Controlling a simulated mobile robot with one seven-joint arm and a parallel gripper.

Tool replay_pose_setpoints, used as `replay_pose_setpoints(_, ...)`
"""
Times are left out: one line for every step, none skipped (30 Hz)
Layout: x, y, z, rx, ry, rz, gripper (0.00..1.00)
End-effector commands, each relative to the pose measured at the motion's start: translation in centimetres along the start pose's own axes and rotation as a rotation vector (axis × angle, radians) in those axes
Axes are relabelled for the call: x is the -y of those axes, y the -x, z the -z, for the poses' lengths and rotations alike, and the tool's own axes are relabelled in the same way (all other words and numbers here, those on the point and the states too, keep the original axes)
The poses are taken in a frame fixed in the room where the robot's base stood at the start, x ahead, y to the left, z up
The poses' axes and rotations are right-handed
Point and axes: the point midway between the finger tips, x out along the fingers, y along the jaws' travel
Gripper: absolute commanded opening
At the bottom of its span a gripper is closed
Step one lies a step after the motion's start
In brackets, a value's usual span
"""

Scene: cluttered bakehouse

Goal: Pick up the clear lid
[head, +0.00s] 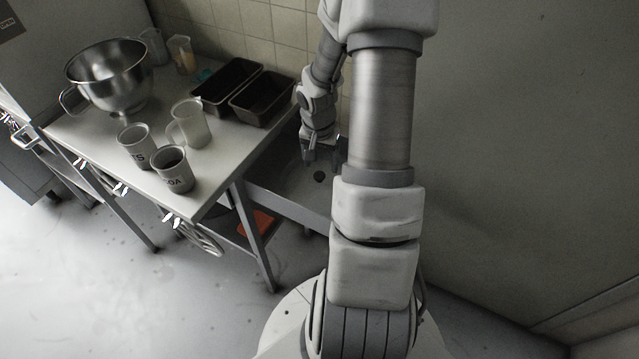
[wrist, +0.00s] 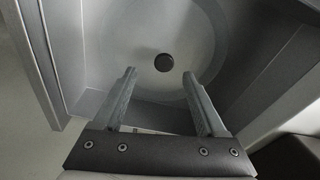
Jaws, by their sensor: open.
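The clear lid (wrist: 190,38) looks like a faint round see-through disc with a dark round knob (wrist: 164,62) at its middle. It lies in a grey trough-like recess, and its edge is hard to make out. In the head view only the dark knob (head: 319,176) shows clearly, just below my gripper (head: 322,160). My gripper is open and empty. In the wrist view its two fingers (wrist: 159,76) point toward the lid, with the knob between and slightly beyond the tips. The fingers do not visibly touch the lid.
Grey walls (wrist: 48,60) of the recess rise on both sides in the wrist view. A table (head: 90,140) to the left holds a steel bowl (head: 110,75), several cups and jugs, and two dark loaf tins (head: 262,97). A wall (head: 520,130) stands to the right.

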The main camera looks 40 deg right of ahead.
Motion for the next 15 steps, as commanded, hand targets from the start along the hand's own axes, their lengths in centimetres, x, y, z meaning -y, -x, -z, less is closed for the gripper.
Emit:
replay_pose_setpoints(0.1,-0.4,0.0,0.001,0.001,0.0,0.74)
replay_pose_setpoints(0.1,-0.7,0.0,0.001,0.002,0.0,0.74)
replay_pose_setpoints(0.2,-1.2,0.0,0.001,0.002,0.0,0.74)
replay_pose_setpoints(0.3,-1.7,0.0,0.002,0.002,0.001,0.74)
replay_pose_setpoints(0.5,-2.2,0.0,0.002,0.003,0.0,0.74)
replay_pose_setpoints(0.6,-2.8,0.0,0.002,0.002,0.0,0.74)
replay_pose_setpoints(0.7,-3.3,0.0,0.002,0.003,0.0,0.74)
replay_pose_setpoints(0.7,-3.7,0.0,0.003,0.001,-0.001,0.74)
replay_pose_setpoints(0.6,-4.2,0.0,0.002,0.002,-0.001,0.74)
replay_pose_setpoints(0.6,-4.5,0.0,0.001,0.001,0.0,0.74)
replay_pose_setpoints(0.6,-4.8,0.0,0.001,0.0,0.0,0.74)
replay_pose_setpoints(0.6,-5.0,0.1,0.0,0.001,0.0,0.74)
replay_pose_setpoints(0.7,-5.1,0.1,0.0,0.002,0.0,0.74)
replay_pose_setpoints(0.7,-5.2,0.1,-0.001,0.002,0.0,0.74)
replay_pose_setpoints(0.7,-5.2,0.1,-0.001,0.001,0.0,0.74)
